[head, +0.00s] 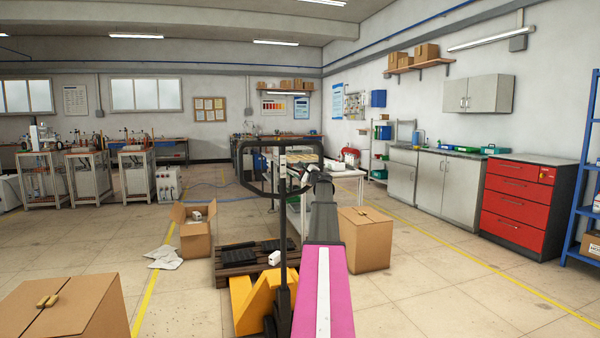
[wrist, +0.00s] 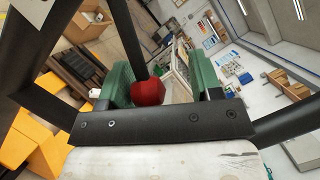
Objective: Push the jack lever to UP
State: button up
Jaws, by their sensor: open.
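The pallet jack's black loop handle (head: 246,170) stands upright on its post (head: 283,240) above the yellow jack body (head: 247,305). A lever with a dark rod and red knob (wrist: 149,92) shows in the wrist view. My gripper (head: 308,172) is at the right part of the handle loop. In the wrist view my gripper (wrist: 164,82) is open, with green fingers to either side of the knob. The knob appears between the fingers, nearer the left one; contact cannot be told. The lever is too small or hidden to make out in the head view, and its position marking is not visible.
A wooden pallet (head: 236,278) with dark items lies behind the jack. Cardboard boxes stand at its left (head: 196,240), its right (head: 364,250) and the near left (head: 80,310). A red drawer cabinet (head: 515,205) stands at right. Floor between is open.

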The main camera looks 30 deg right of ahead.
jog(key=s+d+f, duration=0.1)
jog(key=s, duration=0.9)
jog(key=shift+f, duration=0.3)
jog(key=shift+d, duration=0.1)
jog(key=s+a+f+n+g+y, duration=0.15)
jog(key=a+f+n+g, duration=0.25)
jog(key=a+f, duration=0.75)
jog(key=s+a+f+n+g+y, duration=0.1)
jog(key=s+a+f+n+g, duration=0.25)
jog(key=a+f, duration=0.75)
jog(key=s+a+f+n+g+y, duration=0.1)
jog(key=s+a+f+n+g, duration=0.35)
jog(key=a, duration=1.15)
jog(key=s+a+f+n+g+h, duration=0.3)
jog(key=s+a+f+n, duration=0.2)
jog(key=s+a+f, duration=0.3)
jog(key=s+a+f+n+g+h, duration=0.3)
jog(key=s+a+f, duration=0.6)
jog(key=s, duration=0.6)
notch_tip(320, 180, down, 3)
jog(key=shift+s+a+r+n+g, duration=0.15)
jog(key=shift+s+a+n+g, duration=0.15)
jog(key=shift+n+g, duration=0.7)
